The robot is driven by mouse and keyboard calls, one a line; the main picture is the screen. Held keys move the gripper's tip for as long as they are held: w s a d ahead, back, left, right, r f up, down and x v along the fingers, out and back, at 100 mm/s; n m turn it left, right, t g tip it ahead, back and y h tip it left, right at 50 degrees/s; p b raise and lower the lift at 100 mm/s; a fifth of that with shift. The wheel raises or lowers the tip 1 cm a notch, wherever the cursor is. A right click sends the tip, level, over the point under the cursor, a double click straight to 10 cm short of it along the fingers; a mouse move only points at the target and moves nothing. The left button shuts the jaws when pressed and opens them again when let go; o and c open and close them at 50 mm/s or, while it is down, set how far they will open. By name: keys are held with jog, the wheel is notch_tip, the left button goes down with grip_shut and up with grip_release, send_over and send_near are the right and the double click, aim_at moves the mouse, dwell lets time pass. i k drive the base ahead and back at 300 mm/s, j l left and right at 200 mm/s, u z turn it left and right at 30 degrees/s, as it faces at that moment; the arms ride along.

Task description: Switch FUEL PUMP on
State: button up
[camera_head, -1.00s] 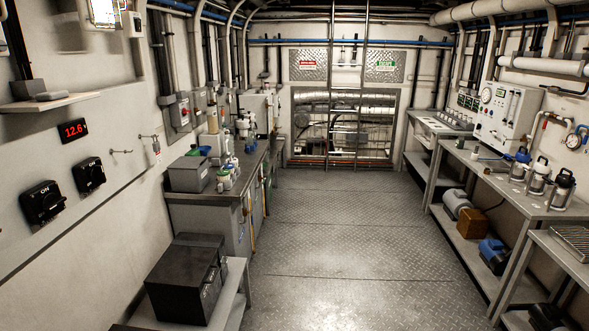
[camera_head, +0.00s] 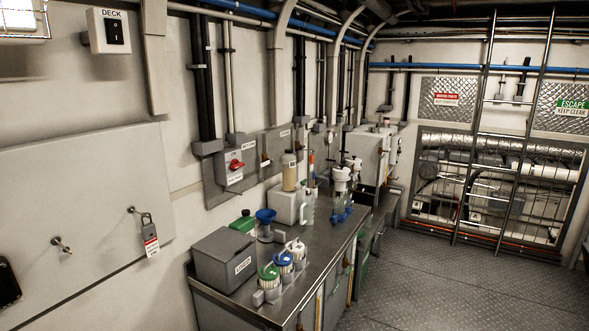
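No label reading FUEL PUMP can be made out. A red rotary switch on a light grey box (camera_head: 235,165) is on the left wall above the bench. Its small lettering is too small to read, and I cannot tell its position. Beside it on the same grey backing are more small boxes, one with a small handle (camera_head: 265,160); their labels are also unreadable. A white switch box marked DECK (camera_head: 110,31) with a black rocker is higher up at the left. My gripper is not in view.
A steel-topped bench (camera_head: 330,250) runs along the left wall, with a grey box (camera_head: 224,259), several jars and a blue funnel (camera_head: 265,216). A padlock with a tag (camera_head: 149,235) hangs on the wall. A ladder (camera_head: 490,130) stands at the back. The plate floor (camera_head: 450,285) is clear.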

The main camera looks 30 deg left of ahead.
aim_at(234, 164)
jog(key=i+u, duration=0.2)
jog(key=i, duration=0.6)
jog(key=i+l+u, duration=0.15)
jog(key=i, duration=0.7)
jog(key=i+j+u, duration=0.1)
jog(key=i+u, duration=0.15)
jog(key=u, duration=0.15)
jog(key=i+u, duration=0.25)
jog(key=u, duration=0.15)
jog(key=i+u, duration=0.25)
jog(key=u, duration=0.15)
jog(key=i+l+u, duration=0.15)
jog(key=u, duration=0.25)
jog(key=i+l+u, duration=0.25)
jog(key=u, duration=0.15)
jog(key=i+u, duration=0.1)
jog(key=u, duration=3)
